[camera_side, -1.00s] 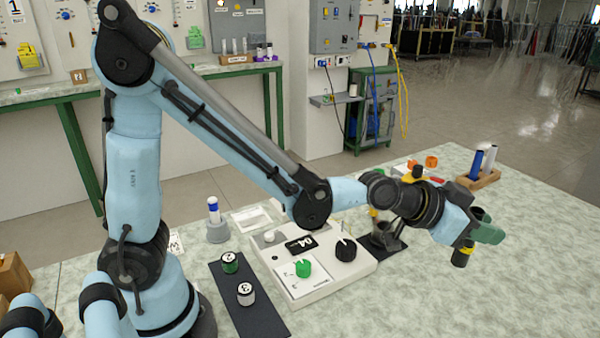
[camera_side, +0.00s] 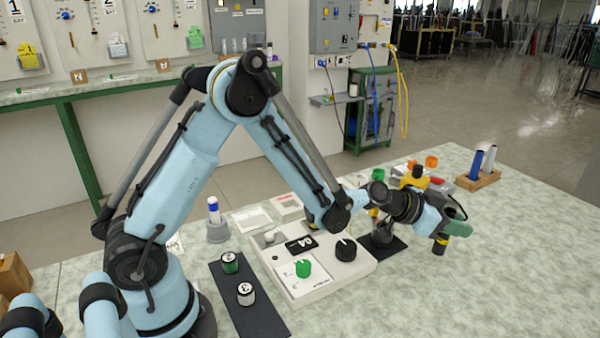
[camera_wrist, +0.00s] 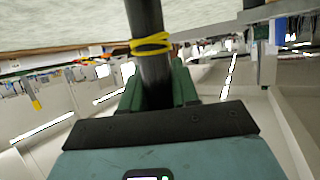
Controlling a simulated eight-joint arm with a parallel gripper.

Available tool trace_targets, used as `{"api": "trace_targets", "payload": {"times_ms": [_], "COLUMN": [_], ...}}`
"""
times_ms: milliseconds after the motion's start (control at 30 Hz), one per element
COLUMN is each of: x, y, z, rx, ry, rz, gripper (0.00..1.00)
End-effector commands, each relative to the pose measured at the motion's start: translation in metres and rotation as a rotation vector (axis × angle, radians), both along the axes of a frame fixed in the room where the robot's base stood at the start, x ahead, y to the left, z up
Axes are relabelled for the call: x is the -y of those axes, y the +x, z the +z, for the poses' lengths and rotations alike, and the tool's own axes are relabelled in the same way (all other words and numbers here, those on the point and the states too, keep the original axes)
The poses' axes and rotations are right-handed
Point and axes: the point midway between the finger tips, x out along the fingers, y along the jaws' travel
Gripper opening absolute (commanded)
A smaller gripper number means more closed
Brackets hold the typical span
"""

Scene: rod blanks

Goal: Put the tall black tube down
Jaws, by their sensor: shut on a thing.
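My gripper (camera_side: 457,229) has green fingers and is shut on the tube. In the wrist view, the dark tube (camera_wrist: 146,22) with its yellow band runs out of the top edge of the picture, between the green fingers (camera_wrist: 158,88). The tube's upper part is hidden by the gripper in the side view. I cannot tell whether its lower end touches the table.
A wooden rack (camera_side: 478,181) with a blue tube (camera_side: 476,165) and a white tube stands behind my gripper. A white control box (camera_side: 320,275) with green and black knobs is to the left. The table's right and front areas (camera_side: 500,290) are clear.

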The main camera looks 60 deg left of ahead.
Motion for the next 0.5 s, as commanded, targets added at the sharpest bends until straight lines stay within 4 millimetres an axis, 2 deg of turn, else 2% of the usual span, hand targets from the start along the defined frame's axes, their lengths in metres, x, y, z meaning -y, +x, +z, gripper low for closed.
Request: {"api": "trace_targets", "payload": {"times_ms": [200,500], "x": [0.0,0.0], "y": [0.0,0.0], "z": [-0.025,-0.029], "rx": [0.0,0.0], "ry": [-0.001,-0.001], "rz": [0.0,0.0], "gripper": [0.0,0.0]}}
